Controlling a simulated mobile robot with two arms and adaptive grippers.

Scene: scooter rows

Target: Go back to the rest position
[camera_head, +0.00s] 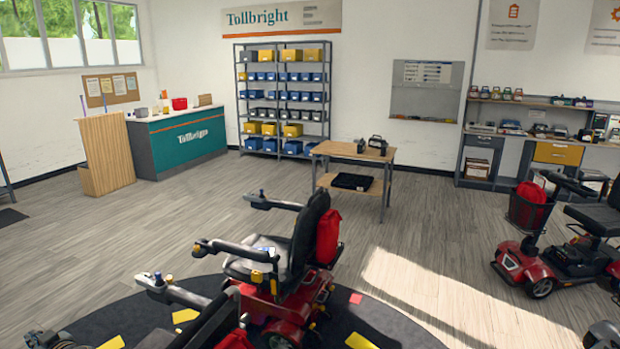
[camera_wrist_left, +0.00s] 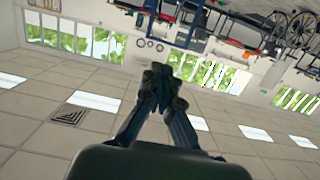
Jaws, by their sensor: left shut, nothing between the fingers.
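My left gripper (camera_wrist_left: 158,78) shows in the left wrist view. Its two dark fingers come together at the tips, with nothing between them. It is held up in free air, and the room behind it appears upside down, with ceiling tiles low in the picture. In the head view a dark jointed part is cut off at the bottom left edge; I cannot tell for sure whether it is my left gripper. My right gripper is not in view.
A power chair (camera_head: 297,248) stands close in front on a dark round mat (camera_head: 390,322), with another chair partly cut off nearer. A red scooter (camera_head: 575,258) stands at the right. A wooden table (camera_head: 352,152) stands farther back. Floor at the left is clear.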

